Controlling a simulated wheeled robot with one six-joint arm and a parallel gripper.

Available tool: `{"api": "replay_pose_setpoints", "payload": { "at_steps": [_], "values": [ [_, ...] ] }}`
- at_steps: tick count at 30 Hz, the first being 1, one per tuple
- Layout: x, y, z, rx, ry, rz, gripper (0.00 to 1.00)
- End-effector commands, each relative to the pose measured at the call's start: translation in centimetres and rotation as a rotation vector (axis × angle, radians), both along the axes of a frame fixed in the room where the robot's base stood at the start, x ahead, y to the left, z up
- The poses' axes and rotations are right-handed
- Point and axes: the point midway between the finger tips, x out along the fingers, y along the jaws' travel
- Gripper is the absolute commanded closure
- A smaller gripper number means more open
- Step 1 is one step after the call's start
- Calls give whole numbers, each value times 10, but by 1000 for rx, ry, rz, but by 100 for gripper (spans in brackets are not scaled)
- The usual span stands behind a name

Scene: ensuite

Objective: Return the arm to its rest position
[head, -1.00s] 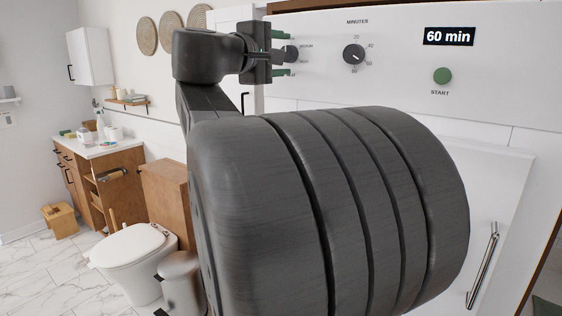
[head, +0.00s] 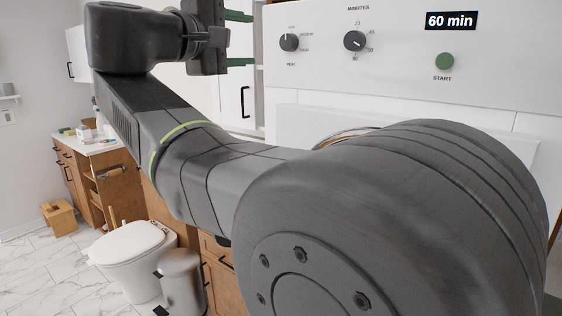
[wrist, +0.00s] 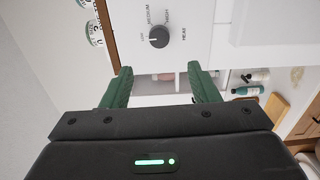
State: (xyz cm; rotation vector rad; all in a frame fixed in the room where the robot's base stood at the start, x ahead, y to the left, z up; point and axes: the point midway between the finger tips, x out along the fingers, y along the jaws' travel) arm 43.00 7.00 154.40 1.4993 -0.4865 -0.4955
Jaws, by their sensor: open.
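My gripper (head: 239,39) is in the upper middle of the head view, with its green fingers pointing right toward the white control panel (head: 400,80). In the wrist view my gripper (wrist: 160,85) shows two green fingers spread apart with nothing between them. The heat knob (head: 289,42) is to the right of the fingertips in the head view, and it also shows beyond the fingers in the wrist view (wrist: 159,37). The fingers are apart from the knob. My arm's large dark links cover much of the head view and hide the lower part of the appliance.
The panel also has a minutes knob (head: 355,41), a green start button (head: 444,62) and a display (head: 451,20) reading 60 min. A toilet (head: 132,255), a metal bin (head: 181,280) and a wooden vanity (head: 105,180) stand at left. Marble floor is clear at lower left.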

Motion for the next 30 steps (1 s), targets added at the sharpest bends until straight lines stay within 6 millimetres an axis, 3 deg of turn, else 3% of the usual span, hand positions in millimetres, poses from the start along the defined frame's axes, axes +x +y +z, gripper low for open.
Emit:
{"api": "replay_pose_setpoints", "payload": {
  "at_steps": [7,30],
  "values": [
    [-20,15,0,-1,-1,2,45],
    [59,-44,2,-1,1,-5,45]
  ]
}}
